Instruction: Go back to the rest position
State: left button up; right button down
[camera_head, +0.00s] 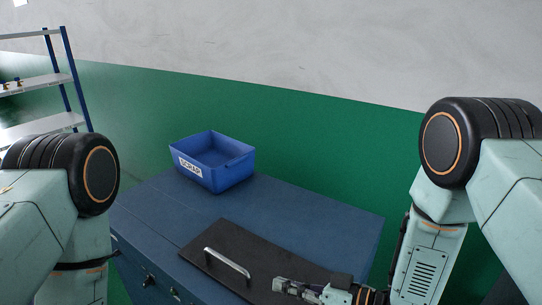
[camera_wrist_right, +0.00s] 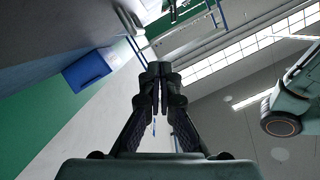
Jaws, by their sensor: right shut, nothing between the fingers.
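My right gripper (camera_head: 284,286) shows at the bottom of the head view, low over the front right part of the dark board on the blue cabinet. In the right wrist view its two dark fingers (camera_wrist_right: 160,72) meet at the tips, shut with nothing between them. My left arm comes in at the left of the head view, but its gripper is out of sight. I see no foil tray in either view.
A blue bin labelled SCRAP (camera_head: 232,176) stands at the back left of the blue cabinet (camera_head: 310,211). A dark board (camera_head: 228,236) with a metal handle (camera_head: 227,264) lies in front. White shelving (camera_head: 50,86) stands far left. The cabinet top right of the bin is clear.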

aim_at(285, 299)
notch_tip(285, 299, down, 2)
jog(key=shift+a+f+b, duration=0.15)
jog(key=shift+f+b, duration=0.05)
jog(key=shift+b, duration=0.65)
notch_tip(285, 299, down, 2)
jog(key=shift+w+f+b, duration=0.15)
jog(key=shift+b, duration=0.8)
pick_arm(q)
jog(key=p, duration=0.3)
jog(key=shift+w+a+f, duration=0.15)
jog(key=shift+w, duration=0.2)
pick_arm(e)
jog(key=w+d+r+m+g+y, duration=0.1)
jog(key=w+d+r+m, duration=0.4)
jog(key=w+r, duration=0.4)
jog(key=shift+d+r+m+y, duration=0.4)
jog(key=shift+d+r, duration=0.25)
jog(key=shift+r, duration=0.2)
